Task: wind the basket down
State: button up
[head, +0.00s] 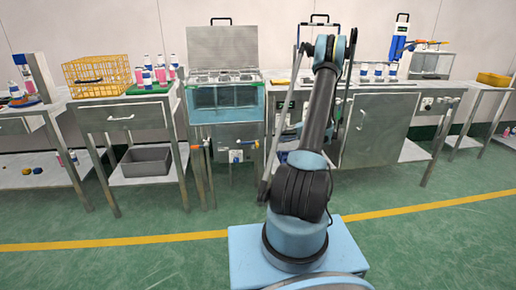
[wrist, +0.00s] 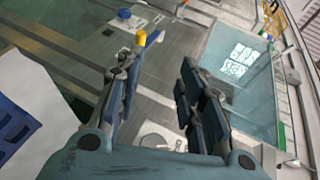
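In the head view a steel water bath tank (head: 226,97) with a raised lid stands left of my arm, with several pale cells or a basket top (head: 224,76) in its upper opening. In the wrist view the glassy blue-green tank (wrist: 262,105) is at the right, with a white grid-like piece (wrist: 239,60) showing in it; I cannot tell if this is the basket. My gripper (wrist: 160,72) is open, its dark fingers apart with nothing visible held. A yellow-tipped knob (wrist: 141,37) shows just beyond the left fingertip; contact is unclear. My gripper is hidden behind my arm in the head view.
A yellow wire crate (head: 97,76) and several pink-and-white bottles stand on the left table. A steel cabinet (head: 378,130) stands to the right.

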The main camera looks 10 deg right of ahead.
send_near(257, 143)
jog(key=shift+t+y, duration=0.3)
jog(key=shift+y, duration=0.1)
jog(key=x, duration=0.3)
jog(key=f+x, duration=0.1)
jog(key=x, duration=0.3)
jog(key=s+x, duration=0.1)
jog(key=x, duration=0.2)
jog(key=shift+w+f, duration=0.15)
jog(key=shift+f, duration=0.3)
jog(key=shift+c, duration=0.5)
jog(key=shift+r, duration=0.1)
grip_shut()
jog(key=shift+d, duration=0.35)
jog(key=shift+a, duration=0.15)
